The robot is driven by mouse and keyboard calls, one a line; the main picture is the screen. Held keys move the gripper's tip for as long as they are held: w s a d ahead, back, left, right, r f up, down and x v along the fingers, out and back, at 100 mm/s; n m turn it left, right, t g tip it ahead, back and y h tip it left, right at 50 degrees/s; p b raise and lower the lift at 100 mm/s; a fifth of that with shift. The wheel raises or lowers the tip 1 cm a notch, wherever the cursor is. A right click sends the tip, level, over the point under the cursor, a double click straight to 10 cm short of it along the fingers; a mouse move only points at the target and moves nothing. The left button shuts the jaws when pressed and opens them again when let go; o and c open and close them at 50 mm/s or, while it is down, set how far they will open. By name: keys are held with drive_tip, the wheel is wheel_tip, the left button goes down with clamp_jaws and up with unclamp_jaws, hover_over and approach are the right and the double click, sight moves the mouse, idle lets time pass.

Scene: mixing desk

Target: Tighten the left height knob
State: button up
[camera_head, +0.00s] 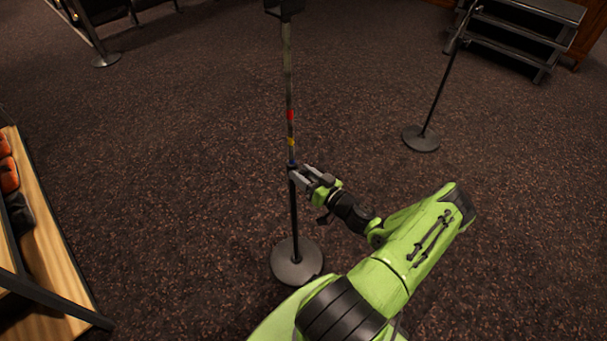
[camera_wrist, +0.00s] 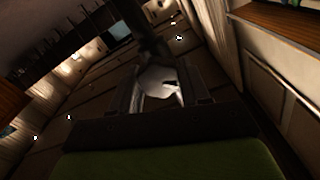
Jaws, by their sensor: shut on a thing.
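A stand with a round dark base (camera_head: 297,262) and an upright pole (camera_head: 288,75) is at the middle of the head view. The pole carries red, yellow and blue bands, and a dark box-shaped top. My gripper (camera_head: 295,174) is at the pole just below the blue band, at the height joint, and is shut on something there. In the wrist view my gripper (camera_wrist: 162,95) has a pale, rounded piece (camera_wrist: 158,82) between its fingers, likely the height knob. In the head view the fingers hide the knob.
A second stand (camera_head: 422,138) with a round base stands at the upper right, near dark steps (camera_head: 520,40). A wooden shelf (camera_head: 50,250) with orange items is at the left edge. The carpet around the middle stand is clear.

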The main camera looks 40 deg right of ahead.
drive_tip(key=o, duration=1)
drive_tip(key=s+p, duration=0.2)
drive_tip(key=s, duration=1.3)
drive_tip(key=shift+s+d, duration=0.25)
drive_tip(key=shift+s, duration=0.15)
